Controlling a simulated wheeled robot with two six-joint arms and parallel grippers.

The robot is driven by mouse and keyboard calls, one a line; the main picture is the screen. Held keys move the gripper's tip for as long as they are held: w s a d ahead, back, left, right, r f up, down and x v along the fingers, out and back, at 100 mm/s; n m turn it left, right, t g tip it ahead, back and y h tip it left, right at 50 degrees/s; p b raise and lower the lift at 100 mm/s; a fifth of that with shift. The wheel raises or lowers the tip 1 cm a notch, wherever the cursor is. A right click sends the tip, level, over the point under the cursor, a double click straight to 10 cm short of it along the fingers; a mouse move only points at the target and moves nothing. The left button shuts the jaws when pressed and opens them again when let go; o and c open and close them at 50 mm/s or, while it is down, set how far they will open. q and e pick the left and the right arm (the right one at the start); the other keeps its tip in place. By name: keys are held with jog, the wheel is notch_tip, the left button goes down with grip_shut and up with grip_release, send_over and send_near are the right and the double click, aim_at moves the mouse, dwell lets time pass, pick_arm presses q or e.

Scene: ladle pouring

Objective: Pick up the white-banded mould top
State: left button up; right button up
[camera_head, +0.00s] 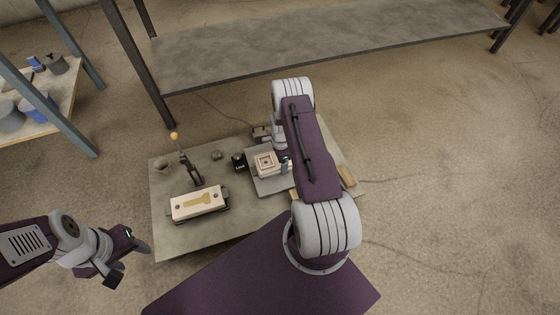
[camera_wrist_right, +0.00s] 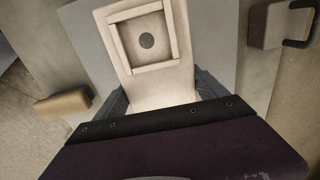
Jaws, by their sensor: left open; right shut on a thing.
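The mould top (camera_head: 267,161) is a pale cream block with a raised square frame and a dark round hole. In the head view it is over the grey plate (camera_head: 268,186); I cannot tell whether it touches the plate. In the right wrist view the mould top (camera_wrist_right: 147,60) extends up from between the fingers of my right gripper (camera_wrist_right: 163,98), which is shut on its near end. My right arm partly hides this in the head view. My left gripper (camera_head: 128,262) is open and empty, off the table's left front corner.
A pale mould half (camera_head: 198,204) with a golden cavity lies at the table's left front. Behind it stand a dark yellow-knobbed tool (camera_head: 188,165) and a small grey lump (camera_head: 217,155). A tan block (camera_head: 347,176) lies at the right edge. A long bench (camera_head: 320,45) stands behind.

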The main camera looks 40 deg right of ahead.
jog(key=shift+r, duration=0.1)
notch_tip(320, 180, up, 4)
jog(key=p, duration=0.3)
jog(key=shift+r+p, duration=0.2)
jog(key=shift+p, duration=0.2)
jog(key=s+d+r+p, duration=0.5)
jog(key=s+r+p, duration=0.1)
jog(key=s, duration=0.4)
jog(key=shift+s+r+p, duration=0.2)
jog(key=shift+s+p, duration=0.05)
jog(key=shift+p, duration=0.2)
